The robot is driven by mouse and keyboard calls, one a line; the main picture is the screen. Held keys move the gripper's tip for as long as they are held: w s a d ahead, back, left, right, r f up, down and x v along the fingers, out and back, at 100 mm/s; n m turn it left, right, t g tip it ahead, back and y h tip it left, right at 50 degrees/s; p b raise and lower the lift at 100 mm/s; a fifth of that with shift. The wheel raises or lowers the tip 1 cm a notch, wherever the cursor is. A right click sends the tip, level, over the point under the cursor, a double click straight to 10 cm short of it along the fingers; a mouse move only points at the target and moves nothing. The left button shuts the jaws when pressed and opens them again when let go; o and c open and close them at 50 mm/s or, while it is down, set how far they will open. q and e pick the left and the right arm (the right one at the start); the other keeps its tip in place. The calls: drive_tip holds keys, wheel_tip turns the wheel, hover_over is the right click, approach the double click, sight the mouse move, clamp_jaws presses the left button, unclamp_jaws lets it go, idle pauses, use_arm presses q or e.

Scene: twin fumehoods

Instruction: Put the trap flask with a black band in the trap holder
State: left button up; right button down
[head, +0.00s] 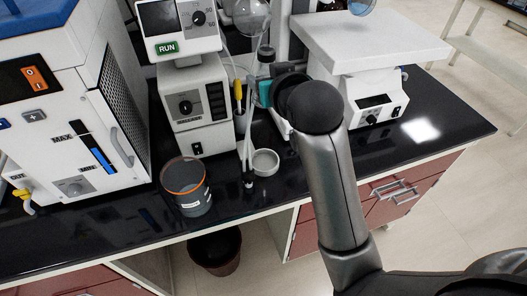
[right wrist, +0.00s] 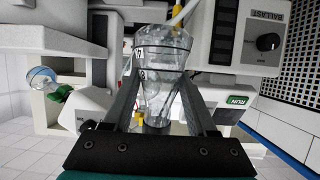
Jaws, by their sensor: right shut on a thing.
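The trap flask (right wrist: 160,62) is clear glass with a thin black band and dark lettering. My right gripper (right wrist: 160,84) is shut on it, one finger on each side, in the right wrist view. In the head view my right gripper (head: 259,84) is over the bench beside the white pump unit, partly hidden by my arm. The flask's lower part is hard to make out there. A grey cup with an orange rim (head: 186,192) and a small white round cup (head: 265,162) stand on the bench; I cannot tell which is the trap holder. My left gripper is not in view.
A pump unit (head: 197,105) with a RUN display stands left of my gripper. A large white and blue machine (head: 75,110) fills the left. A white flat-topped device (head: 365,60) stands right. Tubing (head: 247,140) hangs near the white cup. The front right bench (head: 430,150) is clear.

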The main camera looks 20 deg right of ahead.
drive_tip(key=f+p, duration=0.1)
drive_tip(key=p, duration=0.1)
drive_tip(key=shift+w+a+p, duration=0.1)
drive_tip(key=shift+p, duration=0.2)
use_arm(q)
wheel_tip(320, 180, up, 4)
use_arm(e)
drive_tip(key=shift+f, duration=0.4)
use_arm(q)
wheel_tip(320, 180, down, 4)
drive_tip(key=b, duration=0.4)
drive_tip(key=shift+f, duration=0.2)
use_arm(e)
hover_over(265, 164)
wheel_tip(265, 164, down, 20)
drive_tip(key=shift+a+r, duration=0.1)
drive_tip(key=shift+r, duration=0.05)
drive_tip(key=shift+f, duration=0.2)
drive_tip(key=shift+c, duration=1)
unclamp_jaws()
